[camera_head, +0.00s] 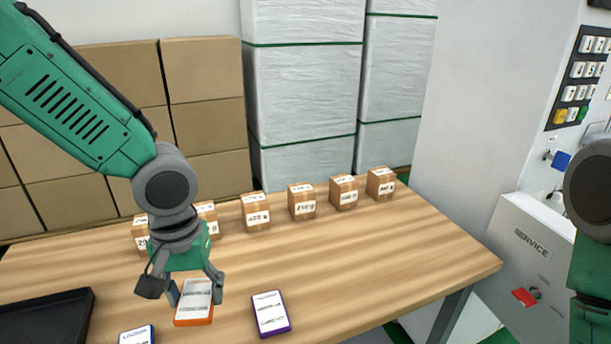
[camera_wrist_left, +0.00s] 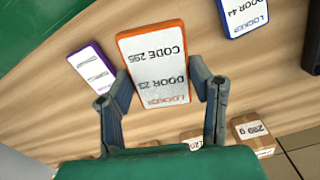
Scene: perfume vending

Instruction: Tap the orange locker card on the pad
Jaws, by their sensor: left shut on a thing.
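The orange locker card (camera_head: 195,302) has a white printed face and an orange rim. It is between the fingers of my left gripper (camera_head: 194,287), which is shut on it at the near side of the table. In the left wrist view the card (camera_wrist_left: 158,68) reads "CODE 295" and "DOOR 23", upside down, with a finger on each side. I cannot tell whether it touches the table. No pad is clearly identifiable; a button keypad (camera_head: 586,72) is on the wall at the upper right. My right arm shows at the right edge, but its gripper fingers are out of view.
A purple card (camera_head: 271,313) lies right of the orange one, a blue card (camera_head: 137,335) to its left. A black tray (camera_head: 45,312) is at the left. Several small boxes (camera_head: 302,202) line the back. A white service box (camera_head: 530,262) stands beyond the table's right end.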

